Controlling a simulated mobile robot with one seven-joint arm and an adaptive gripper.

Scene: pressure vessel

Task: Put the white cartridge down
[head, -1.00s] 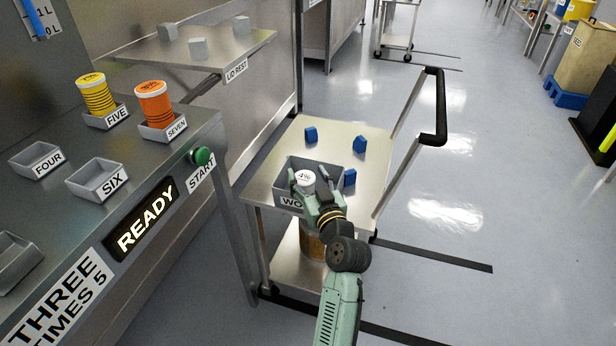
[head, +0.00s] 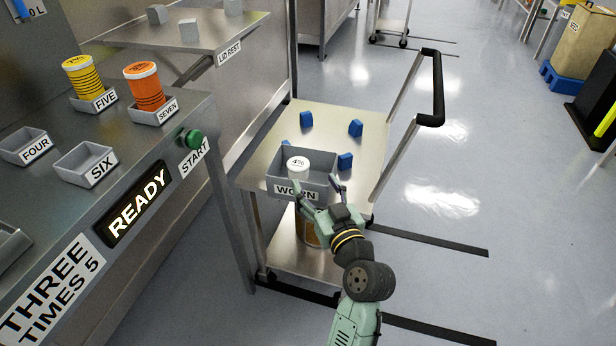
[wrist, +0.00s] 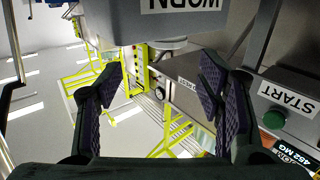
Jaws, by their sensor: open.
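The white cartridge (head: 297,165), its top marked 4%, sits in the grey bin labelled WORN (head: 313,187) on the cart's top. Only its upper part shows; the bin's front wall hides the rest. My gripper (head: 322,190) is open and empty, just in front of the bin and apart from the cartridge. In the wrist view my open fingers (wrist: 158,95) have nothing between them, and the WORN bin (wrist: 120,22) is at the top of the picture.
Several blue blocks (head: 355,128) lie on the cart top (head: 275,135) around the bin. The cart's black handle (head: 432,90) rises at the right. At the left, a bench holds a yellow cartridge (head: 84,85), an orange cartridge (head: 146,88) and a green START button (head: 190,138).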

